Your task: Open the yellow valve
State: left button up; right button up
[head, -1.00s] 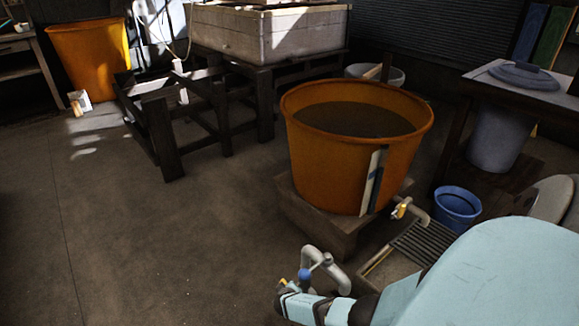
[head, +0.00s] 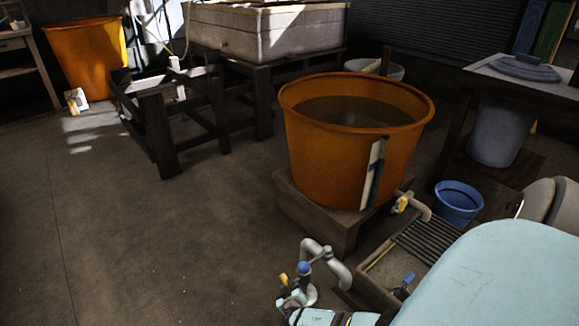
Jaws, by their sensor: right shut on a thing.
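A yellow valve handle (head: 283,279) shows at the lower middle, beside a grey bent pipe (head: 328,258) that carries a blue valve handle (head: 304,268). My right gripper (head: 291,297) is at the yellow handle, shut on it; the exact contact is small and partly hidden by the gripper. Another yellow valve (head: 402,203) sits on the outlet pipe of the large orange tub (head: 345,165), apart from my gripper. The tub holds dark liquid. My left gripper is not in view.
A slatted drain (head: 425,242) and a blue bucket (head: 457,203) lie right of the tub. Another blue handle (head: 408,281) shows near my right arm. A wooden stand (head: 165,130) is at the back left. The floor at left is clear.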

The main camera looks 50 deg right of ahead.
jog(key=shift+w+a, duration=0.1)
jog(key=shift+w, duration=0.1)
jog(key=o, duration=0.8)
jog(key=shift+f, duration=0.1)
jog(key=shift+o, duration=0.2)
jog(key=shift+s, duration=0.1)
